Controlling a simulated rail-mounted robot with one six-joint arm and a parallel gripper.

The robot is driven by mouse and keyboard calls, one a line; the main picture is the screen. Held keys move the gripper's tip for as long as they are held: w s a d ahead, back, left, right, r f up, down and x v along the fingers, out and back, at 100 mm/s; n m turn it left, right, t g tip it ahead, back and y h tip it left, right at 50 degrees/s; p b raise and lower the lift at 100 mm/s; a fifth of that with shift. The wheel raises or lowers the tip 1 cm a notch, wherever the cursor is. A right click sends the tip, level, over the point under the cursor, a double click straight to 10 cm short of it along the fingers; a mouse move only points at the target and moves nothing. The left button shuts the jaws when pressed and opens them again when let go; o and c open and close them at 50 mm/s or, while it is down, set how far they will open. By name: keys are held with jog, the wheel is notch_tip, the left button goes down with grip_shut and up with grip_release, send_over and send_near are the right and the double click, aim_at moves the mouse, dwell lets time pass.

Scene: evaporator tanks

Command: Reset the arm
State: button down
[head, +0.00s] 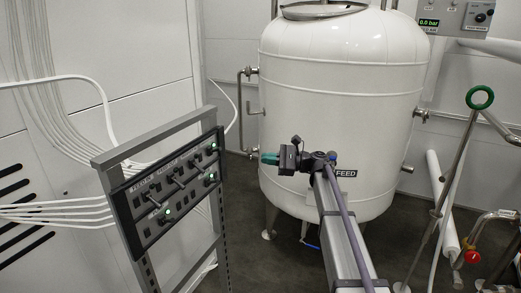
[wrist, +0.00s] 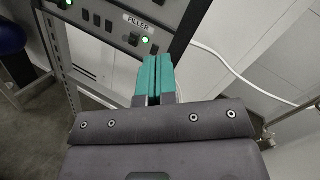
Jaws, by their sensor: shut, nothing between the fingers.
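My gripper (head: 269,158) is at the end of my arm, in front of the white tank labelled FEED (head: 340,110) in the head view. Its teal fingers point left, toward the switch panel, with clear space between. In the wrist view my gripper (wrist: 153,62) shows its two teal fingers side by side, shut with nothing between them. Beyond the fingertips is the dark panel (wrist: 108,14) with the FILLER label and lit green lamps.
The switch panel (head: 168,188) stands on a grey frame (head: 150,138) at the left, with levers and green lamps. White cables (head: 60,215) run along the left wall. At the right are pipes, a green ring handle (head: 480,97) and a red knob (head: 472,257). A pressure display (head: 429,22) hangs top right.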

jog(key=s+f+n+g+h, duration=0.1)
jog(key=s+f+n+h, duration=0.65)
jog(key=s+f, duration=0.4)
jog(key=s+d+f+n+h, duration=0.2)
jog(key=s+h, duration=0.1)
jog(key=s, duration=0.5)
jog(key=s+d+f+n+g+h, duration=0.1)
jog(key=s+d+f+n+h, duration=0.1)
jog(key=s, duration=0.5)
jog(key=s+d+f+n+h, duration=0.2)
jog(key=s+d+f+h, duration=0.1)
jog(key=s+h, duration=0.3)
jog(key=s+d, duration=0.1)
jog(key=s, duration=0.1)
jog(key=shift+s+g, duration=0.3)
jog(key=shift+a, duration=0.15)
